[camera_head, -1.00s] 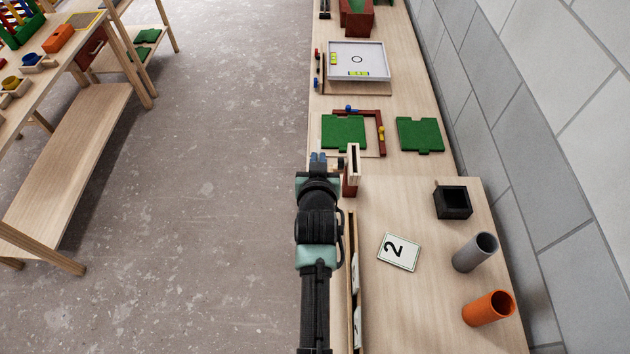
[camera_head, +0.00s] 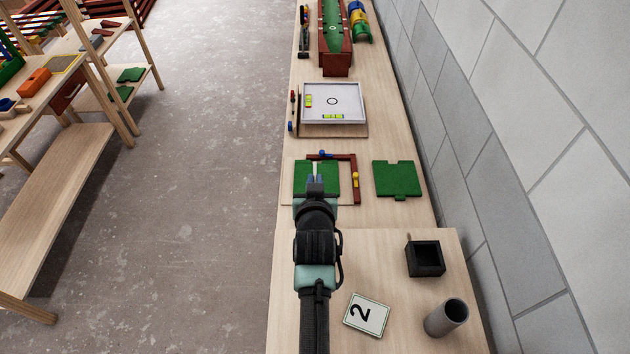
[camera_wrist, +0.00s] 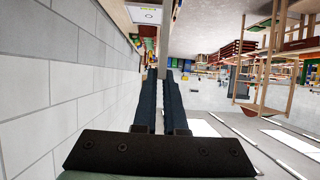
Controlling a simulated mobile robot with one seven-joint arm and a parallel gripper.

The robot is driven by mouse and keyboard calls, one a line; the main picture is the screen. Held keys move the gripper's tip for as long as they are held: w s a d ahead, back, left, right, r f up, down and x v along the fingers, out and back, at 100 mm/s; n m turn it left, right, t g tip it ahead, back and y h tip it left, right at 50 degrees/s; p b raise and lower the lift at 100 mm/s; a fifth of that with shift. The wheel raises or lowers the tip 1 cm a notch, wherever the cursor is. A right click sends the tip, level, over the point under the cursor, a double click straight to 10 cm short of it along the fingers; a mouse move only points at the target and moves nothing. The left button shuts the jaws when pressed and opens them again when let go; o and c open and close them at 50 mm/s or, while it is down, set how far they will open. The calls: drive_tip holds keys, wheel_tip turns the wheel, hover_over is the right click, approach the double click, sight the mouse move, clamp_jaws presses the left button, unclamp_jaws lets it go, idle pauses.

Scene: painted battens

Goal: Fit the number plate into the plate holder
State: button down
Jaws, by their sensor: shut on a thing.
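My gripper (camera_head: 315,183) points away from me, low in front of the green piece on the bench in the head view. In the wrist view the fingers (camera_wrist: 160,88) are shut on a thin pale slab (camera_wrist: 163,48) seen edge-on. Its face is turned away, so I cannot tell whether it is a number plate. A white plate with a black 2 (camera_head: 366,314) lies flat on the near tabletop, right of my arm and apart from it. I cannot make out a plate holder now; my arm hides part of the bench.
Green pieces (camera_head: 397,180) and a white tray (camera_head: 333,103) lie farther along the bench. A block wall (camera_head: 500,150) bounds the right.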

drive_tip(key=shift+f+b, duration=2.45)
drive_tip(key=shift+f, duration=0.4)
drive_tip(key=shift+f+b, duration=2.6)
drive_tip(key=shift+f, duration=0.25)
drive_tip(key=c, duration=0.9)
unclamp_jaws()
drive_tip(key=shift+s, duration=0.1)
drive_tip(key=b+v, duration=0.1)
drive_tip(key=v, duration=1.1)
drive_tip(key=shift+s+r+b, duration=0.25)
drive_tip(key=shift+s+b, duration=0.05)
drive_tip(key=shift+b, duration=0.05)
